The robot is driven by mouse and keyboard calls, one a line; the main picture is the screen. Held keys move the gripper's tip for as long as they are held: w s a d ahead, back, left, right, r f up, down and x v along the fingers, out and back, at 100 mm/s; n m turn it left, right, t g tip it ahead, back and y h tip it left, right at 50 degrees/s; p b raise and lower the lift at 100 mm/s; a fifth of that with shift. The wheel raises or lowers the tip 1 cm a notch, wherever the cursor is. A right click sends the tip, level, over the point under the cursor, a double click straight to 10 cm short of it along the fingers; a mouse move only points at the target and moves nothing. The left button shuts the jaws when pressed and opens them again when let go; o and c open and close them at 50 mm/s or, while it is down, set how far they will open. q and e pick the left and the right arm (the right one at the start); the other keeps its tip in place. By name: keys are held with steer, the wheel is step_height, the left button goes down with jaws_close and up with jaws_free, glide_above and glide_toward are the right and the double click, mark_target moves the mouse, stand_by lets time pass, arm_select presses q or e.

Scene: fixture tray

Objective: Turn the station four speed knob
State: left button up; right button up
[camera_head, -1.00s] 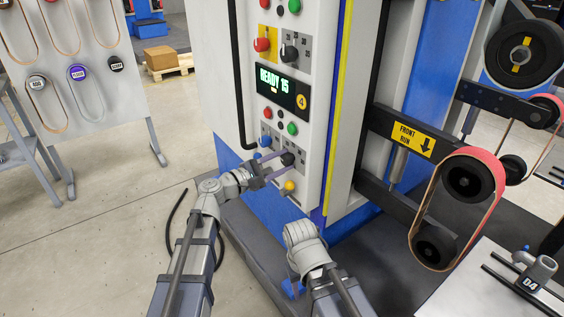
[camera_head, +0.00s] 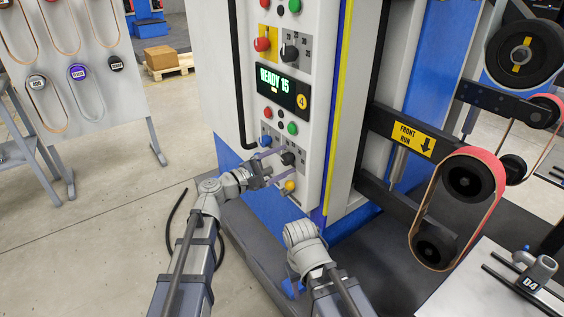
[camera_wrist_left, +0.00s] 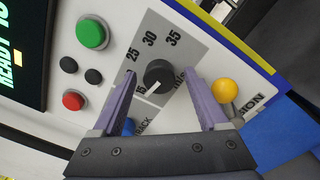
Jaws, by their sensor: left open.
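The black speed knob (camera_head: 288,158) sits on a grey dial plate at the lower part of the white control panel (camera_head: 313,140). In the left wrist view the knob (camera_wrist_left: 158,75) shows between the fingers, with numbers such as 25, 30 and 35 around it; its white mark points to the 15 side. My left gripper (camera_head: 281,166) is open, its purple fingers spread on either side of the knob with visible gaps, also in the left wrist view (camera_wrist_left: 160,80). The display (camera_head: 281,92) above reads READY 15, beside a yellow 4. My right gripper is not visible.
A yellow knob (camera_head: 290,186) sits just below the speed knob and a blue one (camera_head: 266,141) to its upper left. Red (camera_head: 267,113) and green (camera_head: 292,128) buttons are above. A second black dial (camera_head: 289,53) is higher up. Belts and rollers (camera_head: 465,185) are at right.

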arm_select(q)
steer(key=v, duration=0.8)
steer(key=shift+d, duration=0.1)
steer(key=s+a+f+m+g+y, duration=0.1)
steer(key=s+f+m+g+y, duration=0.4)
steer(key=f, duration=0.5)
steer(key=s+a+f+m+g+y, duration=0.1)
steer(key=s+f+m+g+y, duration=0.25)
steer(key=s+f+m, duration=0.4)
steer(key=s+a+f+m+g+y, duration=0.2)
steer(key=s+a+f+y, duration=0.1)
steer(key=a+f+y, duration=0.3)
steer(key=s+d+r+m+p, duration=0.1)
steer(key=s+d+r+p, duration=0.1)
steer(key=r+p, duration=0.5)
steer(key=s+d+r+m+y+p, duration=0.1)
steer(key=s+d+r+p, duration=0.1)
steer(key=r+p, duration=0.5)
steer(key=s+d+r+m+p, duration=0.2)
steer(key=d+r+p, duration=0.2)
steer(key=r+p, duration=0.4)
steer(key=shift+d+r+g, duration=0.3)
steer(key=shift+r+g, duration=0.05)
steer(key=shift+r, duration=0.4)
